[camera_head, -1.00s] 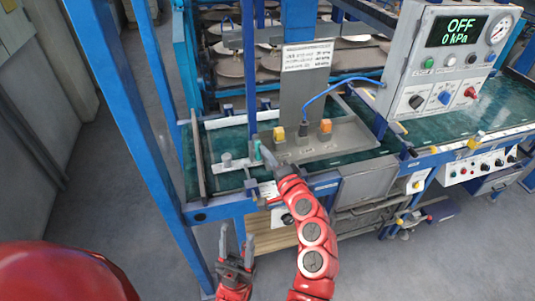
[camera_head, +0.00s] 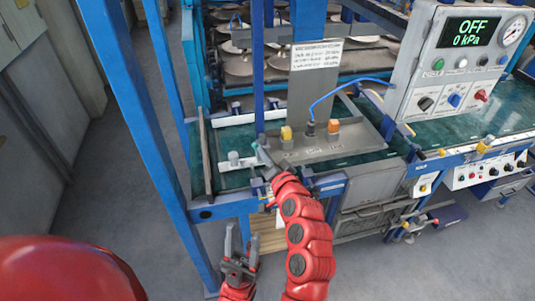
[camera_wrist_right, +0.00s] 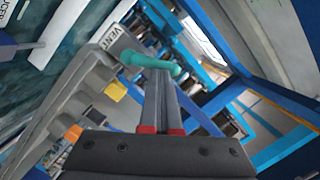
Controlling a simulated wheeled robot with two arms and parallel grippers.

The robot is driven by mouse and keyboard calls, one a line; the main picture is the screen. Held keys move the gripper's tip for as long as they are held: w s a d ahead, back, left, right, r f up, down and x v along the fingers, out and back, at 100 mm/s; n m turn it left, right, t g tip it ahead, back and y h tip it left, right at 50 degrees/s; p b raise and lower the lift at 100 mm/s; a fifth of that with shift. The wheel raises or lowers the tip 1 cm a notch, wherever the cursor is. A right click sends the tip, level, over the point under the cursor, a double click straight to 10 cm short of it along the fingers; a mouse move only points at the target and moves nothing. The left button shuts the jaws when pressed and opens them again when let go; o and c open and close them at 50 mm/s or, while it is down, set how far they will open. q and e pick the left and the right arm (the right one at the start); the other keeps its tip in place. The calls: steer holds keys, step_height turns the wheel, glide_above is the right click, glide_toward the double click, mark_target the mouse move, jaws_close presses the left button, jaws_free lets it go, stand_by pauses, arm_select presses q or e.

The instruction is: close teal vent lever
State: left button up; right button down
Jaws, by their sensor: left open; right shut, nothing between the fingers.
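The teal vent lever (camera_wrist_right: 150,63) lies across the tips of my right gripper (camera_wrist_right: 158,80) in the right wrist view, beside a grey block marked VENT (camera_wrist_right: 112,40). The fingers are shut with nothing between them; they look very close to the lever, but contact is not certain. In the head view the teal lever (camera_head: 262,140) is small at the left end of the grey plate, and my right gripper (camera_head: 266,157) is just below it, partly hiding it. My left gripper (camera_head: 237,229) is open and empty, low in front of the bench.
A yellow block (camera_head: 286,133) and an orange block (camera_head: 333,128) stand on the grey plate (camera_head: 362,140) right of the lever. A blue post (camera_head: 258,70) rises close behind it. The control panel (camera_head: 435,83) at the right reads OFF, 0 kPa. Floor at lower left is clear.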

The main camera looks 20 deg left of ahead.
steer(key=a+n+b, duration=0.1)
steer(key=n, duration=0.1)
steer(key=s+f+n+h+b, duration=0.1)
steer(key=n, duration=0.1)
steer(key=a+f+n+h+b, duration=0.1)
steer(key=n, duration=0.2)
steer(key=shift+s+a+f+t, duration=0.25)
steer(key=shift+s+a+t, duration=0.05)
steer(key=shift+s+t, duration=0.1)
stand_by(0.6)
steer(key=shift+b, duration=0.45)
stand_by(0.7)
